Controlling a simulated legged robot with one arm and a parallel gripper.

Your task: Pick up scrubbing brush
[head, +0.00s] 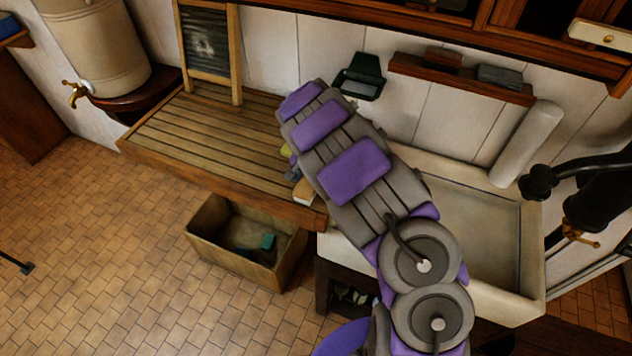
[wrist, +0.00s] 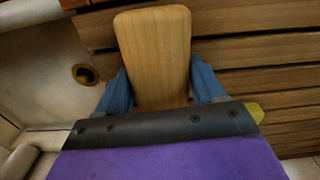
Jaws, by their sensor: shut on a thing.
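The scrubbing brush has a pale wooden body with rounded corners, and it fills the upper middle of the wrist view (wrist: 153,50). My gripper (wrist: 160,90) has its two blue fingers pressed on either side of the wood. In the head view a small end of the brush (head: 304,191) shows beside my gripper (head: 292,174), over the right end of the slatted wooden drainboard (head: 190,135). My arm hides most of it there. I cannot tell whether the brush is touching the slats. Its bristles are not visible.
A white sink (head: 475,225) lies right of the drainboard, with a dark pump at far right. A washboard (head: 208,45) stands at the back. A wooden box (head: 225,252) sits on the tiled floor below. A small yellow thing (head: 286,150) is beside my gripper.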

